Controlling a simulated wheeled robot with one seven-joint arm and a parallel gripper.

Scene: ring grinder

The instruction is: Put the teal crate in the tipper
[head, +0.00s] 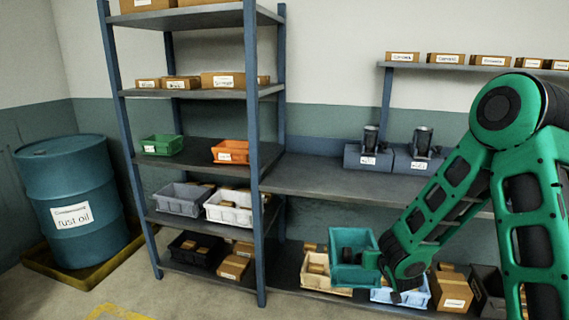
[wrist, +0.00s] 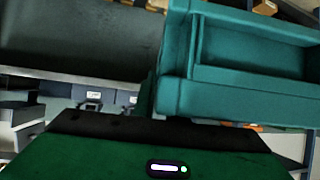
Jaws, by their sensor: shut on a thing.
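The teal crate (head: 354,259) is held in front of the lower shelf on the right, above a cream bin and apart from the shelf boards as far as I can see. My gripper (head: 376,262) is shut on the right side of the teal crate. In the wrist view the teal crate (wrist: 240,65) fills the upper right, with its hollow inside showing. The fingertips are mostly hidden in both views. I cannot make out a tipper in either view.
A blue shelf rack (head: 252,150) with several bins stands on the left. A grey bench (head: 340,178) carries two dark devices in grey-blue boxes. A cream bin (head: 318,270) and a light blue bin (head: 408,296) sit below. A rust oil drum (head: 75,200) stands far left.

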